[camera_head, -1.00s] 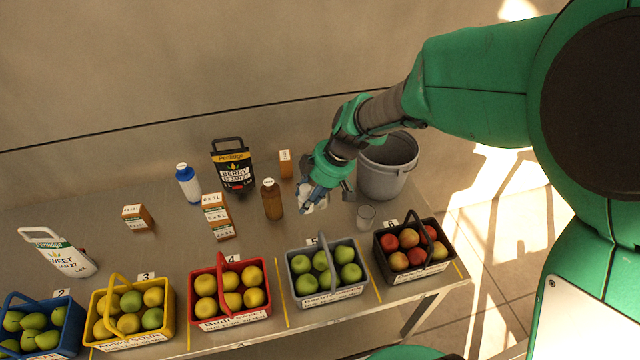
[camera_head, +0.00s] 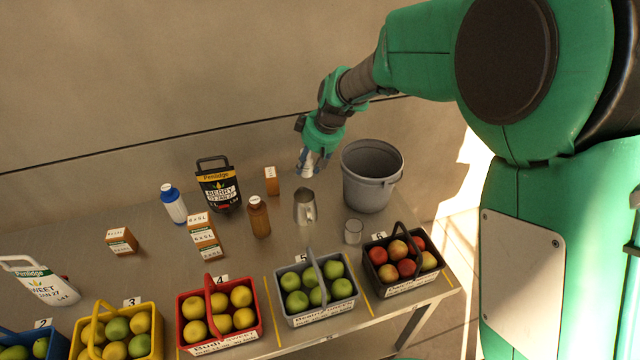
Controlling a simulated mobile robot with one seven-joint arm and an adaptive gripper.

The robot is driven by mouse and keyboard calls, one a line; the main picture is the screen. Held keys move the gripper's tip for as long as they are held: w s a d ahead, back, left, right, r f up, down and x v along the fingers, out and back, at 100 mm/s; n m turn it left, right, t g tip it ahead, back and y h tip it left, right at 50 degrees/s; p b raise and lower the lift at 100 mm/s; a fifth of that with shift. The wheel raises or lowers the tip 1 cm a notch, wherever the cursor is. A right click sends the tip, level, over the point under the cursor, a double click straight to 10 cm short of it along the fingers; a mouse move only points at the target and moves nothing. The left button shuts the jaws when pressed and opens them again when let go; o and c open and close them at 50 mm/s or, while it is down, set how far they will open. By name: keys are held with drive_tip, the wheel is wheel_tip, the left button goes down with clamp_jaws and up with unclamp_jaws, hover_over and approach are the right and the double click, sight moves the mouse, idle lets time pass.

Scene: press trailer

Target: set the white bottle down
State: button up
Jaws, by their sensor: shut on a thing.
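My gripper (camera_head: 309,163) is at the back of the table, left of the grey bucket and beyond the metal jug. It is shut on a small pale thing, which looks like the white bottle (camera_head: 306,168). The fingers hide much of it, and I cannot tell whether its bottom touches the table. Another white bottle with a blue cap (camera_head: 174,205) stands upright on the table (camera_head: 150,262) at the left, far from my gripper.
The grey bucket (camera_head: 370,178), metal jug (camera_head: 305,207), small carton (camera_head: 271,181) and brown bottle (camera_head: 259,217) stand near my gripper. A glass (camera_head: 353,231) is farther forward. Fruit baskets, including a grey one (camera_head: 334,292), line the front edge. Bare table lies between carton and bucket.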

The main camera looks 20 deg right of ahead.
drive_tip(key=w+d+m+h, duration=0.2)
drive_tip(key=w+d+m, duration=0.55)
drive_tip(key=w, duration=0.65)
wheel_tip(320, 180, down, 10)
drive_tip(key=d, duration=0.1)
drive_tip(key=shift+t+h, duration=0.3)
drive_tip(key=shift+f+b, duration=0.5)
drive_tip(key=shift+f, duration=1.95)
drive_tip(key=shift+f+b, duration=0.5)
drive_tip(key=shift+f, duration=2)
drive_tip(key=shift+f, duration=0.15)
